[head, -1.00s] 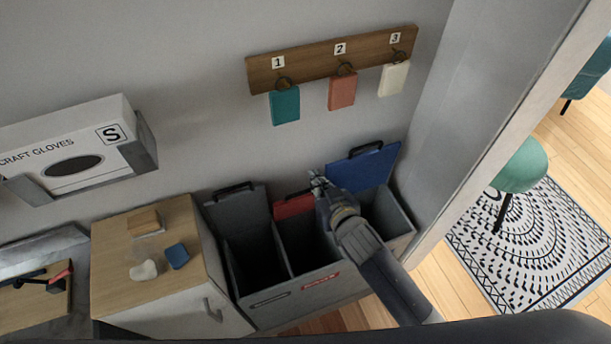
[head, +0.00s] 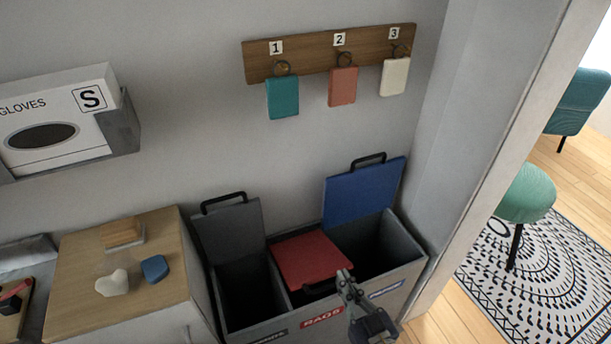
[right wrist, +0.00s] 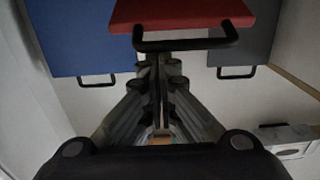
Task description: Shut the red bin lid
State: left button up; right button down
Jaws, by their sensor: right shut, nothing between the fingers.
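The red lid (head: 308,258) is swung down over the middle compartment of the bin unit, the one labelled RAGS (head: 322,317). A dark gap shows under its front edge, and I cannot tell whether it is fully down. Its black handle (head: 320,288) is at the front. My right gripper (head: 345,276) is shut and empty, at the lid's front right corner; I cannot tell if it touches. In the right wrist view the shut fingers (right wrist: 154,68) point toward the red lid (right wrist: 190,12) and its handle (right wrist: 186,44). My left gripper is not in view.
The grey lid (head: 229,229) and blue lid (head: 364,193) stand open on either side. A wooden-topped cabinet (head: 90,255) holds a sponge-like block, a white piece and a blue piece. The wall rises close behind; a wall edge stands at the right.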

jog(key=f, duration=0.1)
jog(key=s+f+b, duration=0.1)
jog(key=f, duration=0.1)
jog(key=shift+d, duration=0.15)
jog(key=shift+s, duration=0.15)
dwell(0.3)
